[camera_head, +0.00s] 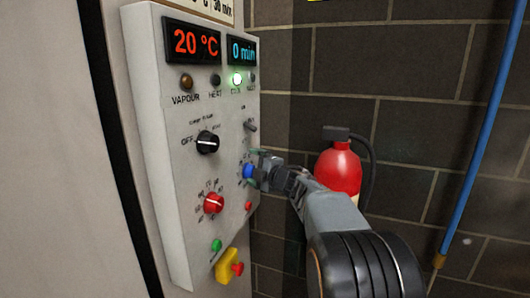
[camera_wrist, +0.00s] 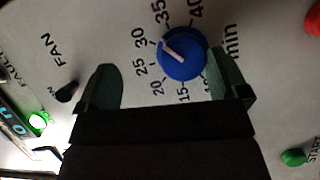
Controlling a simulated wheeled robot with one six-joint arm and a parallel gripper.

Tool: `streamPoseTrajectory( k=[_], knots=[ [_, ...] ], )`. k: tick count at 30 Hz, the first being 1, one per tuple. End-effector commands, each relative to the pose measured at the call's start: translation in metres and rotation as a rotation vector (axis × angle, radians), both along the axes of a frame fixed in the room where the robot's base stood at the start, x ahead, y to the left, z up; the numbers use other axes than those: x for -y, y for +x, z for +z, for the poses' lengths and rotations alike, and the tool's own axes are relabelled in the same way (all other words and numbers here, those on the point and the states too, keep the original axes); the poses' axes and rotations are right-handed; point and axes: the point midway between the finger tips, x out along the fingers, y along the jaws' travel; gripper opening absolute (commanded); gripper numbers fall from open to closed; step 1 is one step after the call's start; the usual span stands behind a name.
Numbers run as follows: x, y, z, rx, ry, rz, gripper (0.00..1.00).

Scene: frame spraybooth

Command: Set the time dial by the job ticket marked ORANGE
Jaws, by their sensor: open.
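The blue time dial (camera_wrist: 184,58) is on the pale control panel, with a white pointer and minute marks around it. Its pointer is towards the 30 mark. It also shows in the head view (camera_head: 249,171), partly covered by my gripper (camera_head: 262,168). In the wrist view my gripper (camera_wrist: 160,62) is open, its green fingertips on either side of the dial. The right fingertip overlaps the dial's edge; the left one is clear of it. I cannot tell whether they touch. No word ORANGE is readable.
The panel (camera_head: 165,180) also has a black knob (camera_head: 207,142), a red knob (camera_head: 213,204), a green button (camera_head: 216,245) and a yellow-backed red button (camera_head: 229,266). Displays show 20 °C and 0 min. A fire extinguisher (camera_head: 339,168) and a blue hose (camera_head: 480,130) are at the right.

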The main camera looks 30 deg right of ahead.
Motion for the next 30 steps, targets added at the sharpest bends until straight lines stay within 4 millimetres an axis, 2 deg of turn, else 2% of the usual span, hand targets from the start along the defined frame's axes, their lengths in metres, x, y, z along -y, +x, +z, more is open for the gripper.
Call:
streamPoseTrajectory(
  k=[1, 5, 6, 8, 12, 18, 24, 30],
  knots=[
    [-0.001, -0.012, 0.031, 0.039, -0.006, -0.004, 0.8],
    [-0.003, -0.034, 0.06, 0.043, -0.004, -0.011, 0.82],
    [-0.003, -0.041, 0.069, 0.044, -0.005, -0.012, 0.7],
    [-0.004, -0.051, 0.078, 0.041, -0.005, -0.014, 0.7],
    [-0.014, -0.079, 0.085, 0.035, -0.005, -0.006, 0.7],
    [-0.022, -0.109, 0.097, 0.03, -0.004, -0.003, 0.7],
    [-0.025, -0.126, 0.103, 0.028, -0.002, -0.003, 0.7],
    [-0.026, -0.132, 0.105, 0.027, -0.003, -0.003, 0.7]
  ],
)
